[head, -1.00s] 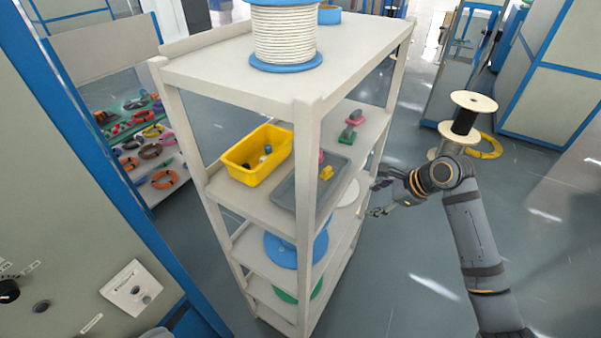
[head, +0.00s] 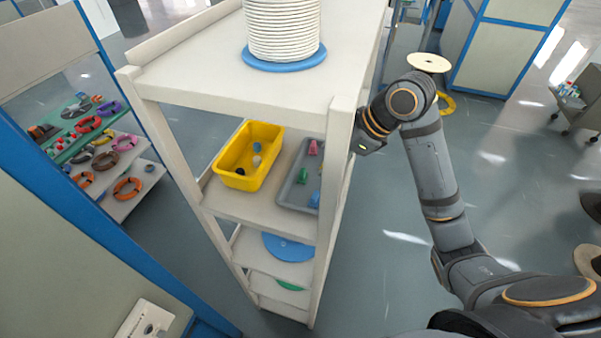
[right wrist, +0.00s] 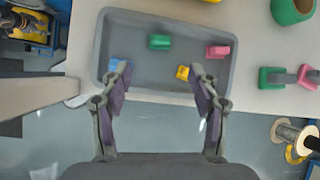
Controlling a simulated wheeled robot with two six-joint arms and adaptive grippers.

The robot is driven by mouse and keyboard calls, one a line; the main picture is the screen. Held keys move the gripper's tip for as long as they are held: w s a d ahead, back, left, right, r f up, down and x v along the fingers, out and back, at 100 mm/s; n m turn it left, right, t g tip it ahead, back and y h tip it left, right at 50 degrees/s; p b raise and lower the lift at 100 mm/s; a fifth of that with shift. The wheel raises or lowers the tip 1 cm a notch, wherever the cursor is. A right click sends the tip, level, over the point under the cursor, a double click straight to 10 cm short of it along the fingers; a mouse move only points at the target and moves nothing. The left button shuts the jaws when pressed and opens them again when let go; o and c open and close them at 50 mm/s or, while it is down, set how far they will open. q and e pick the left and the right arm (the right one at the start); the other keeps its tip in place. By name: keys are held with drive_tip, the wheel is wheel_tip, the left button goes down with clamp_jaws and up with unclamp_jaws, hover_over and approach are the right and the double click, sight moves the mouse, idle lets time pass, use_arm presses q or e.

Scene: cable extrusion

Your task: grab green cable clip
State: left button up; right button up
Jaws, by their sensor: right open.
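A green cable clip (right wrist: 160,42) lies in the grey tray (right wrist: 262,50) in the right wrist view, near the tray's upper middle. In the head view the green clip (head: 303,174) shows in the tray (head: 287,196) on the shelf, beside the corner post. My right gripper (right wrist: 161,71) is open and empty at the tray's near edge, its fingers pointing toward the clip and apart from it. In the head view its fingers are hidden behind the shelf post. A blue clip (right wrist: 115,64), a yellow clip (right wrist: 183,72) and a pink clip (right wrist: 218,51) share the tray. My left gripper is not in view.
A yellow bin (head: 225,181) with small parts stands left of the tray. The corner post (head: 334,185) and top board (head: 200,84) of the shelf frame the space. Another green piece (right wrist: 271,77) and a green round object (right wrist: 291,10) lie right of the tray.

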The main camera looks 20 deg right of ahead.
sight(304, 172)
drive_tip(key=x, duration=0.4)
drive_tip(key=shift+w+a+r, duration=0.15)
drive_tip(key=shift+a+r, duration=0.1)
drive_tip(key=shift+a, duration=0.05)
drive_tip(key=shift+w+a+f, duration=0.1)
drive_tip(key=shift+w+a, duration=0.05)
drive_tip(key=shift+a+f+p, duration=0.1)
drive_tip(key=shift+p, duration=0.2)
drive_tip(key=p+x, duration=0.1)
drive_tip(key=x, duration=0.3)
drive_tip(key=shift+f+p, duration=0.2)
drive_tip(key=shift+p, duration=0.2)
drive_tip(key=shift+a+f, duration=0.15)
drive_tip(key=shift+a, duration=0.1)
drive_tip(key=shift+d, duration=0.2)
drive_tip(key=c, duration=0.9)
drive_tip(key=shift+a, duration=0.1)
drive_tip(key=shift+c, duration=0.3)
